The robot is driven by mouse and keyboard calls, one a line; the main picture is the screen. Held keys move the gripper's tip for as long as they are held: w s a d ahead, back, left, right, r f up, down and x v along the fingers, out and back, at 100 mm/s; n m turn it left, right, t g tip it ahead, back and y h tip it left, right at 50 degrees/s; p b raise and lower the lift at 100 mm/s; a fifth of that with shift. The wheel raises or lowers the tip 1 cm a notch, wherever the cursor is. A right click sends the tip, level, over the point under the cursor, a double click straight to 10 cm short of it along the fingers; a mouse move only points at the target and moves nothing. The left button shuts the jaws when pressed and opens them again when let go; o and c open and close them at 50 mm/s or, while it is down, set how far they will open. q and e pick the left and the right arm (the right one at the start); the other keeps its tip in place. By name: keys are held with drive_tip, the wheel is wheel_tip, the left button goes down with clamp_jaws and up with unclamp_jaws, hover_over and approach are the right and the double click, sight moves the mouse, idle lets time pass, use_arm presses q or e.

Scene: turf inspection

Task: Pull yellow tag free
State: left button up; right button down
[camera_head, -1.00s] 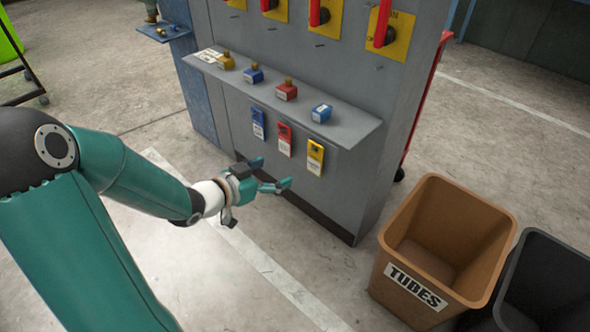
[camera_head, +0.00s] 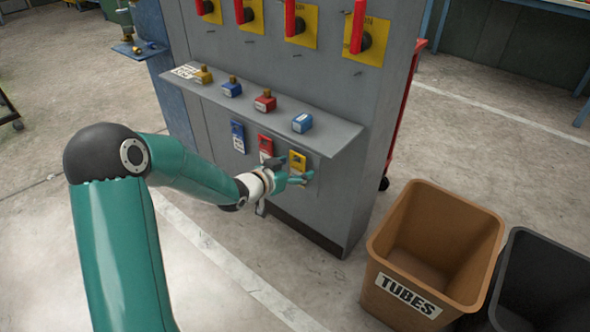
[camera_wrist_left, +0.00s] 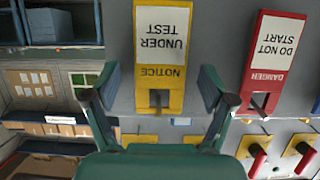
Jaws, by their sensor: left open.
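The yellow tag (camera_head: 298,160) hangs on the grey cabinet front, below the shelf, at the right end of a row with a red tag (camera_head: 265,144) and a blue tag (camera_head: 238,136). My left gripper (camera_head: 292,171) is at the yellow tag and covers its lower part in the head view. In the left wrist view, the yellow tag (camera_wrist_left: 162,70), with a white "NOTICE UNDER TEST" label, appears upside down between my spread fingers. I see no finger closed on it. The red tag is at the right there, outside the fingers. My right gripper is not in view.
The cabinet shelf (camera_head: 333,139) sticks out just above the tags and carries small coloured padlocks. Red handles on yellow plates are higher up. A brown "TUBES" bin (camera_head: 397,250) and a black bin (camera_head: 545,285) stand at the right on the floor.

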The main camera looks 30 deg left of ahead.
sight(297, 168)
use_arm(q)
drive_tip(key=shift+w, duration=0.15)
drive_tip(key=c, duration=1.3)
drive_tip(key=shift+o, duration=0.2)
drive_tip(key=shift+r, duration=0.15)
drive_tip(key=shift+r, duration=0.5)
drive_tip(key=shift+s+a+f, duration=0.1)
drive_tip(key=shift+s+f, duration=0.1)
drive_tip(key=shift+s, duration=1.7)
